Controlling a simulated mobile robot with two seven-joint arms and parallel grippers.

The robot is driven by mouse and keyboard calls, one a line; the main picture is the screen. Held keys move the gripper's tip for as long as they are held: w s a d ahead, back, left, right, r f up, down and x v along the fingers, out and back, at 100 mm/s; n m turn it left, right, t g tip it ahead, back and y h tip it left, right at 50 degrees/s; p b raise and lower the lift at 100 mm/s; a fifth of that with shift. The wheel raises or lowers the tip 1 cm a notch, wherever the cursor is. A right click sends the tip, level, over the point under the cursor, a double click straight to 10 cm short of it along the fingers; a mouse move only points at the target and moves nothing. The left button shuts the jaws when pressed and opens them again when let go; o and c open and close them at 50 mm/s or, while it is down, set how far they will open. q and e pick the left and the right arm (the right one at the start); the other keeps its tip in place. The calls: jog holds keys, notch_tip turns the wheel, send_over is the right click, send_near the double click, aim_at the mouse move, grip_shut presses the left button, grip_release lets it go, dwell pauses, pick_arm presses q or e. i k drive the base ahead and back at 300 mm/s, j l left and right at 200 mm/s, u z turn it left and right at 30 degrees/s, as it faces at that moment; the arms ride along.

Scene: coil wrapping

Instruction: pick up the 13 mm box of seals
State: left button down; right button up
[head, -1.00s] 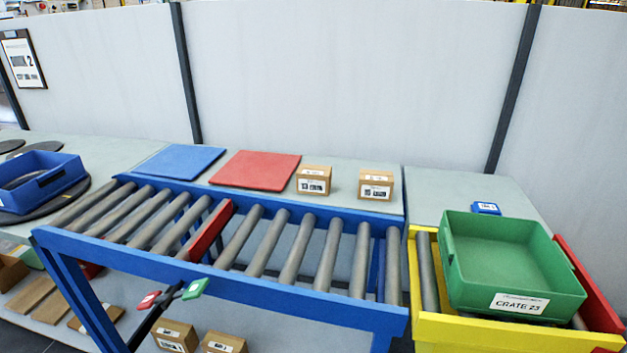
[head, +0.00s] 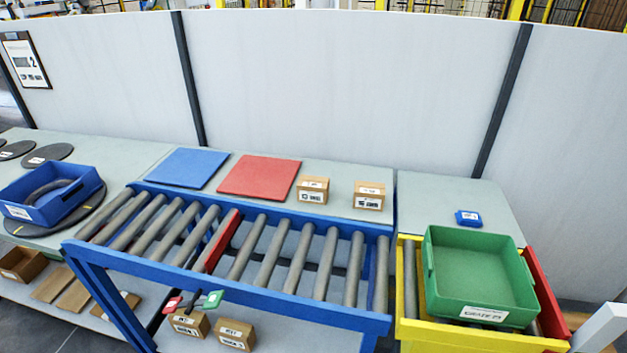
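Two small cardboard boxes with white labels stand on the grey table behind the roller conveyor, a left box (head: 313,184) and a right box (head: 370,189). Two more labelled cardboard boxes sit low under the conveyor, a left one (head: 201,319) and a right one (head: 243,328). The label print is too small for me to tell which is the 13 mm box of seals. Neither of my grippers is in view.
A blue mat (head: 187,167) and a red mat (head: 260,176) lie left of the upper boxes. The blue-framed conveyor (head: 240,297) runs in front. A green crate (head: 480,275) sits on the yellow frame (head: 460,333) at right. A blue bin (head: 75,213) stands at left.

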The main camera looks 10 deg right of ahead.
aim_at(315, 189)
jog(key=i+u, duration=0.15)
jog(key=u, duration=0.2)
jog(key=i+u, duration=0.15)
jog(key=u, duration=0.2)
jog(key=i+l+u, duration=0.1)
jog(key=u, duration=0.25)
jog(key=i+l, duration=0.05)
